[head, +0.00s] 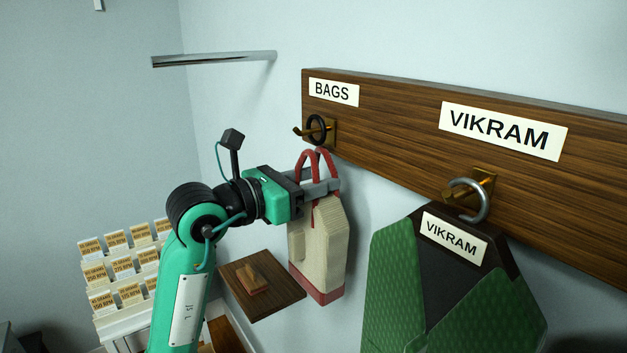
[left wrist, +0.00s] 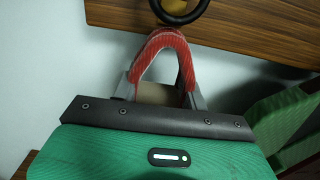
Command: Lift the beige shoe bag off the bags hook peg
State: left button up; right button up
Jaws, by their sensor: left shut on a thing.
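The beige shoe bag (head: 318,243) has a dark red base and red loop handles. It hangs at the wooden rail, below the BAGS label (head: 333,92). The brass bags peg (head: 304,131) has a black ring (head: 318,127) around it, just above the red handles. My left gripper (head: 322,187) is shut on the bag at the base of its handles. In the left wrist view the red handle (left wrist: 172,47) arches up between the fingers, and the black ring (left wrist: 180,12) is above it. I cannot tell whether ring and handle touch. My right gripper is not in view.
A metal bar (head: 213,59) juts from the wall above left. A white card rack (head: 110,295) stands at lower left.

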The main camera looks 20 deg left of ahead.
pick_arm(q)
jog(key=shift+s+a, duration=0.1)
jog(key=shift+v, duration=0.9)
jog(key=shift+s+a+r, duration=0.2)
jog(key=shift+s+a, duration=0.25)
jog(key=shift+s, duration=0.15)
jog(key=shift+s+a+r, duration=0.25)
jog(key=shift+s+a, duration=0.2)
jog(key=shift+s, duration=0.15)
jog(key=b+v, duration=0.1)
jog(key=v, duration=0.5)
jog(key=shift+b, duration=0.35)
